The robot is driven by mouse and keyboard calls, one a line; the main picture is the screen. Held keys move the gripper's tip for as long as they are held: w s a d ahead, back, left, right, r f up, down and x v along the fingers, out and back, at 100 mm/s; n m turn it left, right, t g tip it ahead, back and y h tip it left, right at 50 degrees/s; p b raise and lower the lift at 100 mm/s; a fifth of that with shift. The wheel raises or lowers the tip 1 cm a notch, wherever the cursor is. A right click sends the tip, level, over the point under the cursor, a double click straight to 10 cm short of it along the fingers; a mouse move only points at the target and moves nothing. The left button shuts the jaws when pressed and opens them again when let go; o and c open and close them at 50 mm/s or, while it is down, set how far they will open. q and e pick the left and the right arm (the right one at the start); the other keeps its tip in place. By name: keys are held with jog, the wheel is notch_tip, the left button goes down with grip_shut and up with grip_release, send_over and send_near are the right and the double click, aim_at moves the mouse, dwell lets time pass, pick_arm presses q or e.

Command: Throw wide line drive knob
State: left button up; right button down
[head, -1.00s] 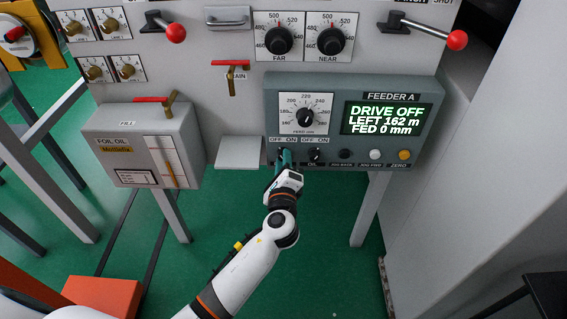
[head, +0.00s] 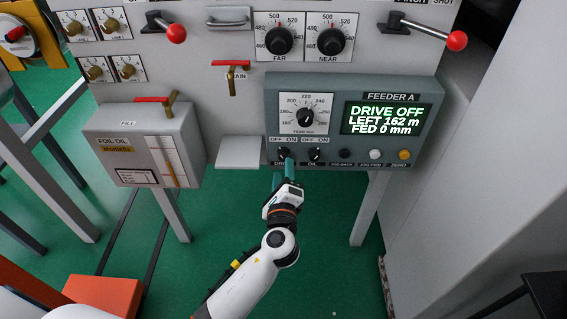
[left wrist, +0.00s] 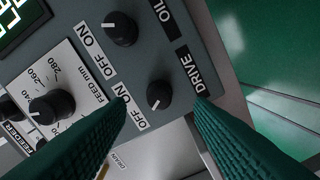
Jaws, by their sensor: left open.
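The drive knob (head: 283,153) is a small black knob at the lower left of the grey Feeder A panel (head: 350,86). In the left wrist view the drive knob (left wrist: 159,95) has its white mark towards the OFF label. The display (head: 387,118) reads DRIVE OFF, LEFT 162 m, FED 0 mm. My left gripper (head: 284,168) is just below and in front of the knob. Its green fingers are open, and in the left wrist view the knob shows between and beyond the fingertips (left wrist: 161,103), apparently untouched. My right gripper is not in view.
The oil knob (head: 315,154) is close to the right of the drive knob, followed by the jog and zero buttons (head: 375,154). The feed dial (head: 307,114) is above. A grey shelf (head: 240,152) and the foil oil box (head: 148,148) are to the left.

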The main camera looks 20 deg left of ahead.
pick_arm(q)
jog(key=v, duration=0.8)
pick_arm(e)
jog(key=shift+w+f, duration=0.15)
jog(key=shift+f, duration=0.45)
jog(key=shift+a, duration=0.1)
